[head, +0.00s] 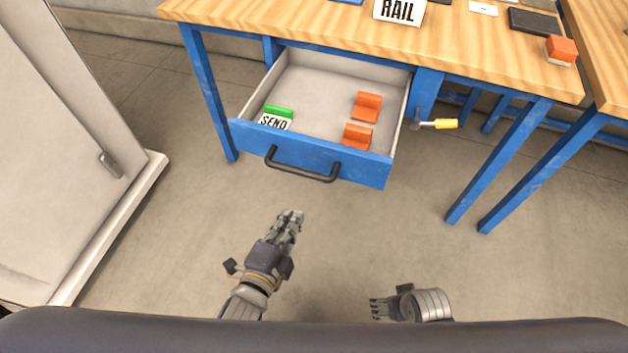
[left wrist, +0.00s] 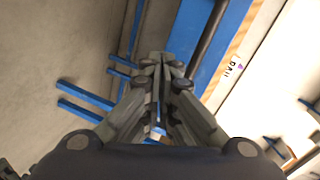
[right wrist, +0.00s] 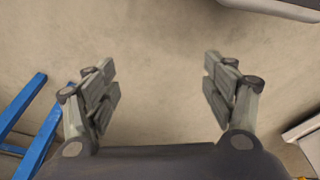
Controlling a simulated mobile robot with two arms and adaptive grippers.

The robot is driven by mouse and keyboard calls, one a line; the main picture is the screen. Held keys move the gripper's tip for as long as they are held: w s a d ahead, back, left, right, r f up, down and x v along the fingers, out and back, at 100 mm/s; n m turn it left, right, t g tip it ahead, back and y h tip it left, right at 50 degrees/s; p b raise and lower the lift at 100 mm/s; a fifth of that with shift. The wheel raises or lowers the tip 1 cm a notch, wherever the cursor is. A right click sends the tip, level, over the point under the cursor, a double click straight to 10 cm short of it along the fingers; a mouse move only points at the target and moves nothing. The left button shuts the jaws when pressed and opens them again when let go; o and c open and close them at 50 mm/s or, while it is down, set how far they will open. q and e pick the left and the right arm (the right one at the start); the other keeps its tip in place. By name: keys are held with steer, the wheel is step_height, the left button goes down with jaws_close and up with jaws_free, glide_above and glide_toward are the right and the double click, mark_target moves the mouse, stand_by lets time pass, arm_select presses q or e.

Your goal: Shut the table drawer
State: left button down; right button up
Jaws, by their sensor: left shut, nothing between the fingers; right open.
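The table drawer (head: 310,158) is pulled well out from under the wooden-topped blue table (head: 300,22). Its blue front carries a dark bar handle (head: 302,172). My left gripper (head: 291,214) is shut and empty, below and in front of the drawer front, apart from the handle in the head view. In the left wrist view the left fingers (left wrist: 160,60) are closed together, with the blue drawer front (left wrist: 188,35) and dark handle (left wrist: 208,40) just beyond them. My right gripper (head: 374,309) is open and empty, low at the right; its spread fingers show in the right wrist view (right wrist: 160,85).
The drawer holds a green-and-white SEND block (head: 276,118) and two orange pieces, one at the back (head: 367,106) and one near the front (head: 357,136). A yellow-handled lever (head: 440,124) sits right of the drawer. A pale cabinet (head: 60,150) stands at left. Floor before the drawer is clear.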

arm_select(q)
step_height(320, 180, up, 8)
steer(key=s+f+m+t+b, duration=0.1)
steer(key=m+t+b, duration=0.2)
steer(key=b, duration=0.2)
glide_toward(316, 145)
steer(key=shift+h, duration=0.3)
steer(key=x, duration=0.5)
steer(key=shift+w+f, duration=0.1)
steer(key=shift+w, duration=0.3)
steer(key=shift+w+d, duration=0.25)
steer(key=shift+w, duration=0.35)
arm_select(e)
steer(key=w+v, duration=0.1)
steer(key=v, duration=0.6)
steer(key=shift+d+r+t, duration=0.25)
steer(key=shift+r+t, duration=0.15)
steer(key=shift+s, duration=0.1)
arm_select(q)
steer(key=shift+w, duration=0.1)
